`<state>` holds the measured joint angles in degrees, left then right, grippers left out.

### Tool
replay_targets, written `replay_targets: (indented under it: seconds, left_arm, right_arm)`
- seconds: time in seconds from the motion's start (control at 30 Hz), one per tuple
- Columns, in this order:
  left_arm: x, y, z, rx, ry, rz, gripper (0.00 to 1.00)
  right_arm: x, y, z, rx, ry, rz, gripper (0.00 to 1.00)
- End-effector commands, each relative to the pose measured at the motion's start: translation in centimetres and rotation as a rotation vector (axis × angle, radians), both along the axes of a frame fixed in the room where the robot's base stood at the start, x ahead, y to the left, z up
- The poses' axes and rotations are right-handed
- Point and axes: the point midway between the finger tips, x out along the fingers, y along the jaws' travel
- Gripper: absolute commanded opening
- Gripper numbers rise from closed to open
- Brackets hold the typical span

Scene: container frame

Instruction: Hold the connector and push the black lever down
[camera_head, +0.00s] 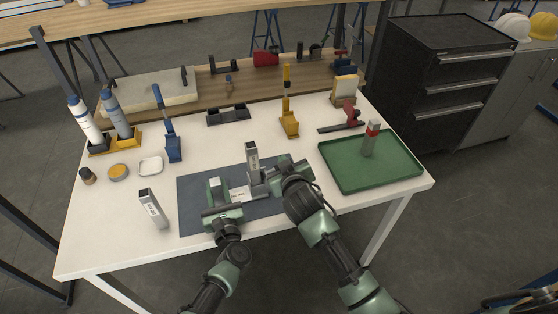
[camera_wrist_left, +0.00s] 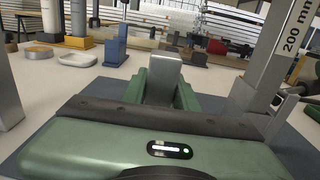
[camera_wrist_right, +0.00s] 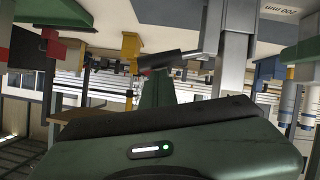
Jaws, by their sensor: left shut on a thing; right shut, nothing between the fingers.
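A grey upright post (camera_head: 253,163) with a label stands on the dark mat (camera_head: 195,188); it also shows in the left wrist view (camera_wrist_left: 287,50) and the right wrist view (camera_wrist_right: 235,70). My left gripper (camera_head: 216,186) is shut on a grey metal block, likely the connector (camera_wrist_left: 166,70), left of the post. My right gripper (camera_head: 278,172) is shut and empty, close to the right of the post. In the right wrist view, a short black bar, likely the lever (camera_wrist_right: 161,59), lies just past its fingertips beside the post. I cannot tell whether they touch.
A green tray (camera_head: 345,180) at the right holds a red-topped grey post (camera_head: 370,139). Another grey post (camera_head: 152,209) stands at the left. Blue (camera_head: 173,148) and yellow (camera_head: 289,123) tools and a black holder (camera_head: 228,115) stand behind. The table between them is clear.

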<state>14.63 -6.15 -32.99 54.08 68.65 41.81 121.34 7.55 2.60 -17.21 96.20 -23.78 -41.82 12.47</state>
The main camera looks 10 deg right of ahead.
Motion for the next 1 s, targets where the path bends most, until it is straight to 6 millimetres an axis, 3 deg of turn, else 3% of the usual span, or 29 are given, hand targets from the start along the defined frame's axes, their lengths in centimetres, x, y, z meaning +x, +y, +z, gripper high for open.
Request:
replay_targets:
  seconds: [0.3,0.5,1.0]
  left_arm:
    - [0.0,0.1,0.0,0.0,-0.001,0.002,0.0]
    - [0.0,0.1,0.0,0.0,-0.001,0.002,0.0]
    - [0.0,0.1,0.0,0.0,-0.001,0.002,0.0]
  right_arm:
    - [0.0,-1.2,-1.5,0.015,0.007,-0.002,0.0]
    - [0.0,-1.2,-1.5,0.012,0.007,-0.002,0.0]
    - [-0.1,0.5,-0.9,0.014,0.004,-0.001,0.0]
